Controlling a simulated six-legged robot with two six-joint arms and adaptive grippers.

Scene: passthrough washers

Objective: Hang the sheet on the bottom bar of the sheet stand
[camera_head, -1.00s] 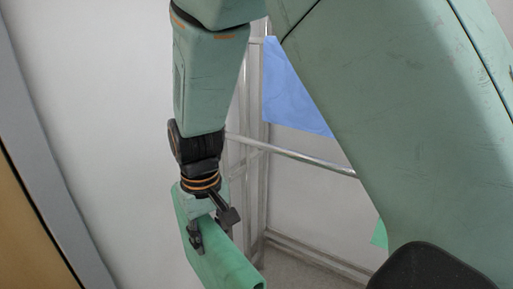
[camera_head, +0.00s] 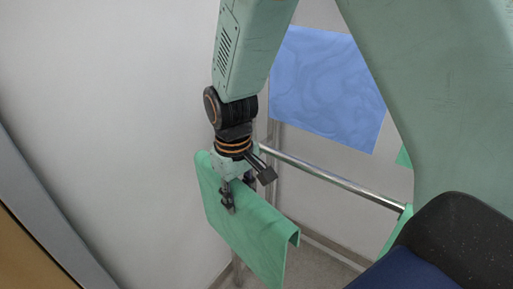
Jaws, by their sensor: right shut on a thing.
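My right gripper (camera_head: 244,192) hangs down near the middle of the view and is shut on a green sheet (camera_head: 245,232). The sheet is bent over at its top like an upside-down U, with its open end facing right. The sheet stand has a shiny metal bar (camera_head: 335,178) running down to the right behind the sheet. The sheet appears in front of this bar and to its left; I cannot tell whether they touch. My left gripper is not in view.
A blue sheet (camera_head: 325,90) hangs at the upper right. Part of another green sheet (camera_head: 393,232) shows at the right, largely hidden by my own body. A pale wall (camera_head: 100,90) fills the left. Grey floor (camera_head: 315,262) shows below the bar.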

